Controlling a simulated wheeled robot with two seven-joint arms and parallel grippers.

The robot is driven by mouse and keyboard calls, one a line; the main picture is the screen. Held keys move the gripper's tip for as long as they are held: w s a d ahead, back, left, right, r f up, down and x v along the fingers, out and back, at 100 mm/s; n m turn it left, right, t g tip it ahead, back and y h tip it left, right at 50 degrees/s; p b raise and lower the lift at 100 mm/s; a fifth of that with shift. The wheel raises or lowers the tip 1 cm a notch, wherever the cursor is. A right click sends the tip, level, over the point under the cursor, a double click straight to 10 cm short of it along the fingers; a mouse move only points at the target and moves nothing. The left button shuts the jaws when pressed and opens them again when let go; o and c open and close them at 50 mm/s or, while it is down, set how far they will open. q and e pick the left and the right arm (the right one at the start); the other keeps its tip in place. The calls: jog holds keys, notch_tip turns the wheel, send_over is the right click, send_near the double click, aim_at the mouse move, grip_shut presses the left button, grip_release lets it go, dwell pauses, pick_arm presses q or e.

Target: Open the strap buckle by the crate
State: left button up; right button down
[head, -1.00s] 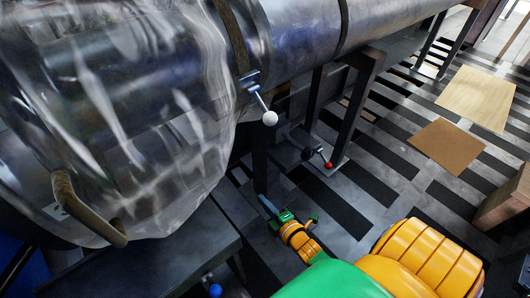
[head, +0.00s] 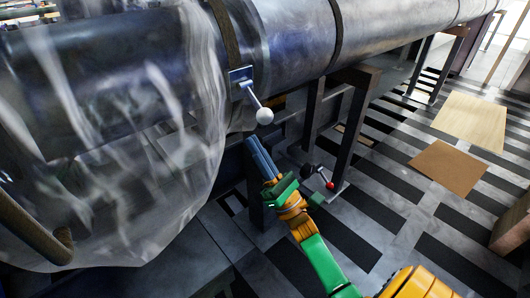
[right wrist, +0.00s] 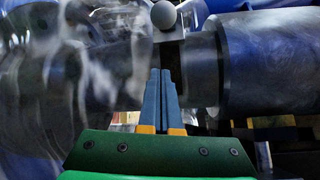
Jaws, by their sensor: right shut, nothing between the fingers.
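A strap buckle (head: 241,75) sits on a dark strap around the large metal cylinder. Its lever slants down and right to a pale ball knob (head: 264,116). My right gripper (head: 252,142) is shut and empty, its blue fingers pointing up just below the knob and apart from it in the head view. In the right wrist view the knob (right wrist: 164,15) appears above the closed fingertips (right wrist: 160,71). My left gripper is out of view. I cannot clearly identify a crate.
Clear crumpled wrap (head: 130,150) covers the cylinder's left end. A second lever with a red knob (head: 329,185) is near a dark support leg (head: 345,140). Brown and pale panels (head: 447,166) lie on the striped floor, and a wooden box (head: 513,225) stands at the right edge.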

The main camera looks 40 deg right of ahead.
aim_at(256, 103)
pick_arm(q)
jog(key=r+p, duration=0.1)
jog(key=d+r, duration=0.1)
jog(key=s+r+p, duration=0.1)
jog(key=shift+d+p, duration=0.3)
jog(key=shift+p, duration=0.05)
pick_arm(e)
jog(key=shift+h, duration=0.3)
jog(key=r, duration=0.5)
jog(key=shift+s+d, duration=0.2)
jog(key=shift+d, duration=0.1)
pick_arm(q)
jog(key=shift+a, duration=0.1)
